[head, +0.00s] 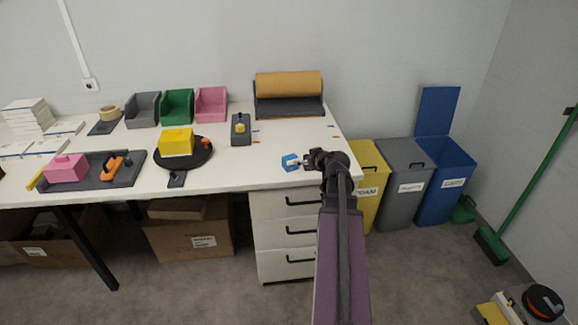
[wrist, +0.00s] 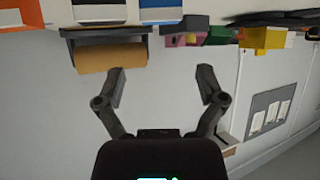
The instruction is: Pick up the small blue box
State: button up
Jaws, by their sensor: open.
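The small blue box (head: 289,163) is near the front right edge of the white table in the head view. My gripper (head: 304,163) is just to the right of it, at the end of my arm. The fingertips look very close to the box; I cannot tell if they touch it. In the wrist view, which looks upside down, my gripper (wrist: 162,82) is open, with only wall and air between the fingers. A blue patch with white (wrist: 160,10) is at the top edge there; I cannot tell if it is the box.
A brown paper roll (head: 288,84) stands at the back of the table (head: 220,175). A dark block with a yellow knob (head: 240,128) and a yellow box (head: 176,141) on a black turntable are to the left. Yellow, grey and blue bins (head: 447,185) stand right of the table.

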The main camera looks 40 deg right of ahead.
aim_at(291, 158)
jog(key=b+x, duration=0.2)
jog(key=x, duration=0.3)
jog(key=shift+w+d+f, duration=0.1)
jog(key=shift+w+f, duration=0.05)
jog(key=shift+f, duration=0.05)
jog(key=shift+w+f+b, duration=0.25)
jog(key=shift+w+b, duration=0.2)
jog(key=shift+w, duration=0.2)
jog(key=shift+b+x, duration=1.05)
jog(key=shift+x, duration=1.55)
jog(key=c, duration=0.6)
